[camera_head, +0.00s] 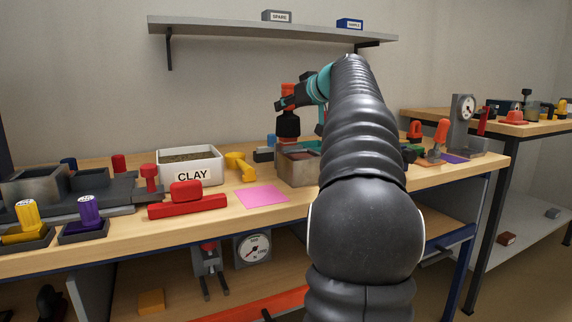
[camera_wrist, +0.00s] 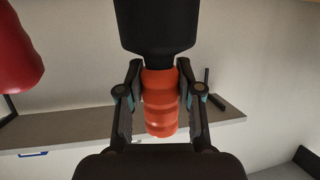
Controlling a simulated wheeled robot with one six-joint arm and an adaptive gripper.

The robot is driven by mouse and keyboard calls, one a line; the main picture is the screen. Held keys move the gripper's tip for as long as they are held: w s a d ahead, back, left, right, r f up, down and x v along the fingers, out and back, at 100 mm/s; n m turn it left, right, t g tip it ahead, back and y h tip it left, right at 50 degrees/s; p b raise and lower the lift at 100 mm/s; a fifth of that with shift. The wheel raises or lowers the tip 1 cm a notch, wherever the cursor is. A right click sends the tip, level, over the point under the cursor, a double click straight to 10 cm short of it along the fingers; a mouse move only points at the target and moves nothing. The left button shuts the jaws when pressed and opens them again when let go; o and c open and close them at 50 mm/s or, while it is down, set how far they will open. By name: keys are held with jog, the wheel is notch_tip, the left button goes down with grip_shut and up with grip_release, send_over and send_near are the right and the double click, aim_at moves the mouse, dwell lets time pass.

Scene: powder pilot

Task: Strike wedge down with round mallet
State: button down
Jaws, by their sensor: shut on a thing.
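My gripper (camera_head: 287,101) is shut on the orange ribbed handle of the round mallet, whose black head (camera_head: 288,126) hangs below it in the head view. In the wrist view the two fingers of my gripper (camera_wrist: 160,105) press on the orange handle from both sides, and the black mallet head (camera_wrist: 157,25) fills the top middle. The mallet is held in the air above the bench, over the area of a grey open box (camera_head: 297,172) with brownish contents. I cannot make out the wedge for certain; my arm hides part of the bench.
A white CLAY bin (camera_head: 190,178), a yellow tool (camera_head: 240,167), a pink sheet (camera_head: 262,196) and a red block tool (camera_head: 187,200) lie left of the grey box. A dial gauge stand (camera_head: 465,120) is at right. A wall shelf (camera_head: 250,30) hangs behind.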

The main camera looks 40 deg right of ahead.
aim_at(289, 88)
jog(key=shift+f, duration=0.7)
notch_tip(289, 88, up, 5)
jog(key=p, duration=0.4)
jog(key=shift+r, duration=0.15)
jog(key=shift+r, duration=0.15)
